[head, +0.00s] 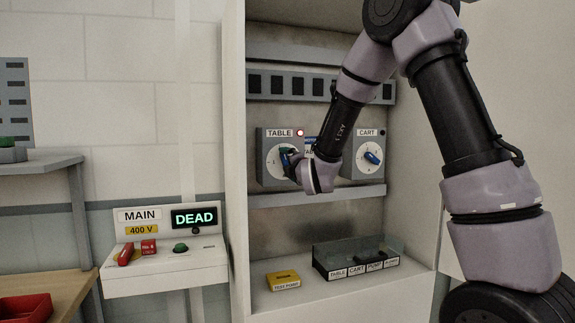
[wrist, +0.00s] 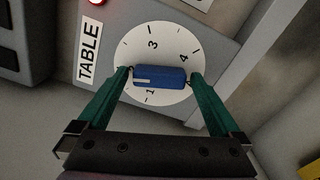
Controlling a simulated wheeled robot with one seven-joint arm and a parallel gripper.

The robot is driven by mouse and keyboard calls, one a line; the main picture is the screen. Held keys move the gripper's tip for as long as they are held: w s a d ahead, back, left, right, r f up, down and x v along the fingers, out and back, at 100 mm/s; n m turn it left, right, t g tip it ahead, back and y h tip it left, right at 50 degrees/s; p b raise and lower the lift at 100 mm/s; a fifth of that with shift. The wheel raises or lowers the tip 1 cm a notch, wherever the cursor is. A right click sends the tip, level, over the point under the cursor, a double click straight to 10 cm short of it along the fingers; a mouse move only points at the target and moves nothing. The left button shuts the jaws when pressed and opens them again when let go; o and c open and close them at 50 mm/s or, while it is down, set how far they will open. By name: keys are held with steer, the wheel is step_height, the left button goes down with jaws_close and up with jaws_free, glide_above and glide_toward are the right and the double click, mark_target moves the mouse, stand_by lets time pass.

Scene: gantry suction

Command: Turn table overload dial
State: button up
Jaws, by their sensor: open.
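The table overload dial (wrist: 188,50) is a white disc with numbers on a grey housing marked TABLE, with a blue bar-shaped knob (wrist: 160,76) at its middle. In the head view the TABLE dial unit (head: 268,172) is on the left inside the cabinet, partly hidden by my gripper (head: 290,162). In the wrist view my gripper (wrist: 160,78) has its green fingers apart, one near each end of the blue knob. I cannot tell whether they touch it. A white line on the knob points to the left in that view. A red lamp (head: 300,133) is lit beside the TABLE label.
A CART dial (head: 371,157) with a blue knob is to the right. Below are a yellow test point box (head: 283,281) and a dark labelled holder (head: 322,256). A MAIN 400 V panel (head: 160,282) showing DEAD stands outside the cabinet, left of its side wall (head: 235,150).

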steer(key=shift+w, duration=0.1)
steer(key=c, duration=1.2)
steer(key=shift+m, duration=0.3)
steer(key=m, duration=2)
steer(key=shift+m, duration=0.4)
